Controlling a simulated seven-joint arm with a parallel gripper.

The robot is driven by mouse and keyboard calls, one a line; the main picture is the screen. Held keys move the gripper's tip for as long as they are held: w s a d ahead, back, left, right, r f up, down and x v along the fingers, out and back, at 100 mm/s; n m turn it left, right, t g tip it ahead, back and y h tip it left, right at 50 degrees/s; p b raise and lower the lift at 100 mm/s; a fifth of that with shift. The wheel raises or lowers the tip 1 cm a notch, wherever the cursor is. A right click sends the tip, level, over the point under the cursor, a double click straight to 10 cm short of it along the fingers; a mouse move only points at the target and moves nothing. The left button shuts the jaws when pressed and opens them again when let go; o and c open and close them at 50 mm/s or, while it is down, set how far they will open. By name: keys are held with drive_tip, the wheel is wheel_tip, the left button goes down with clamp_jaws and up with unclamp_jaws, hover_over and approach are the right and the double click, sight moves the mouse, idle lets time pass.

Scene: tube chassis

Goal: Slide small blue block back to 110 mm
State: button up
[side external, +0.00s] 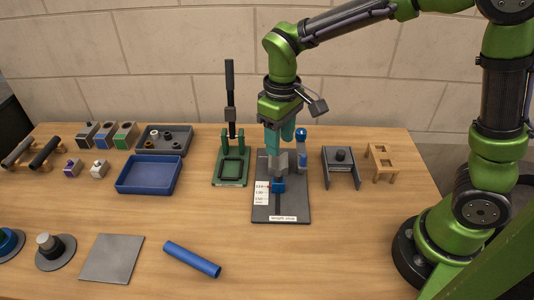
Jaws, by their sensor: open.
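The small blue block (278,185) sits on the slot of the dark grey length-stop plate (290,212), beside a white scale strip (262,193) with printed marks. The top mark appears to read 110, and the block is level with about the upper part of the strip. A grey upright piece stands by the fingers and partly hides the slot behind.
A blue-capped bottle-like part (301,140) stands just right of my gripper. A green press (231,160) with a tall black lever is at left. A grey bracket (341,180) and wooden stand (381,170) are at right. A blue tube (192,259) lies in front.

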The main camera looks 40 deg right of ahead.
wheel_tip(320, 180, up, 7)
drive_tip(key=shift+r, duration=0.2)
idle(0.3)
drive_tip(key=s+d+r+m+t+y, duration=0.2)
drive_tip(key=s+d+m+t, duration=0.4)
drive_tip(key=s, duration=0.6)
drive_tip(key=shift+s+d+r+t, duration=0.2)
drive_tip(key=shift+s+d+t, duration=0.15)
drive_tip(key=shift+d+t, duration=0.2)
idle(0.7)
